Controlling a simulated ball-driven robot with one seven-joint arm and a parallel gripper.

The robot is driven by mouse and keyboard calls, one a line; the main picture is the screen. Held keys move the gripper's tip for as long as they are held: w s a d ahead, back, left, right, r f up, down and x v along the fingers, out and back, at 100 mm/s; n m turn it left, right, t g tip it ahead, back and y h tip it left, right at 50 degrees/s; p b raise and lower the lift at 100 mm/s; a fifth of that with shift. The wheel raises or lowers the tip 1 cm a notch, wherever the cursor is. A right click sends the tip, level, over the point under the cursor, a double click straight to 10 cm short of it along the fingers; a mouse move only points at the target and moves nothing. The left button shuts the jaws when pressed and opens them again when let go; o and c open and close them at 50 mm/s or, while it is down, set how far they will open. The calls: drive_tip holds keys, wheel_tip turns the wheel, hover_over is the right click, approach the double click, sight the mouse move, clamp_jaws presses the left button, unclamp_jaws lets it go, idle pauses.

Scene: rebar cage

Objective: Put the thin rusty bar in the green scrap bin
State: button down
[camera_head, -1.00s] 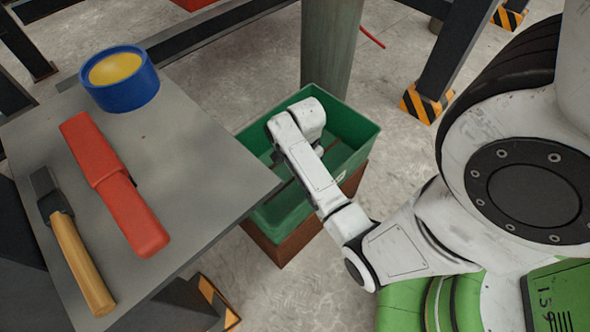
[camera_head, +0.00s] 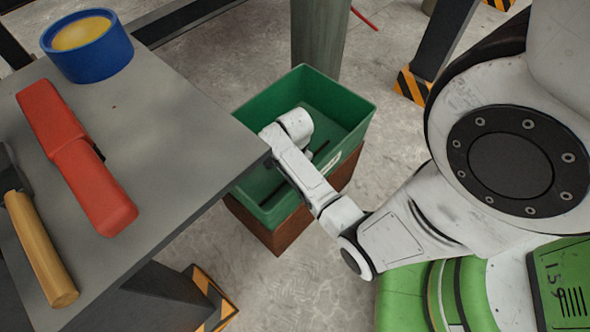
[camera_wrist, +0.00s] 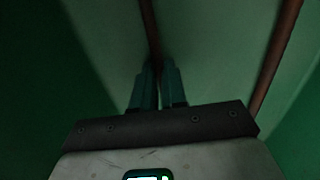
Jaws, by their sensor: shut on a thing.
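The green scrap bin (camera_head: 340,105) stands just right of the grey table in the head view. My arm reaches over it, and its last links hide part of the inside. In the wrist view my gripper (camera_wrist: 152,75) is down among green walls, with its two fingers close together. They are shut on the thin rusty bar (camera_wrist: 150,28), which runs up the picture from between the fingertips. A second brown bar (camera_wrist: 276,62) slants along the right side of the bin's inside, apart from the fingers. I cannot tell whether the held bar touches the bin floor.
The bin sits on a brown block (camera_head: 280,238). The table (camera_head: 185,130) holds a blue and yellow roll (camera_head: 88,48), a red tool (camera_head: 75,160) and a wooden-handled tool (camera_head: 40,245). A grey post (camera_head: 318,35) stands right behind the bin. A striped leg (camera_head: 412,85) is farther right.

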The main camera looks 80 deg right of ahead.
drive_tip(key=shift+f, duration=0.1)
drive_tip(key=c, duration=1.2)
unclamp_jaws()
drive_tip(key=shift+o, duration=0.2)
wheel_tip(320, 180, up, 12)
drive_tip(key=p, duration=0.5)
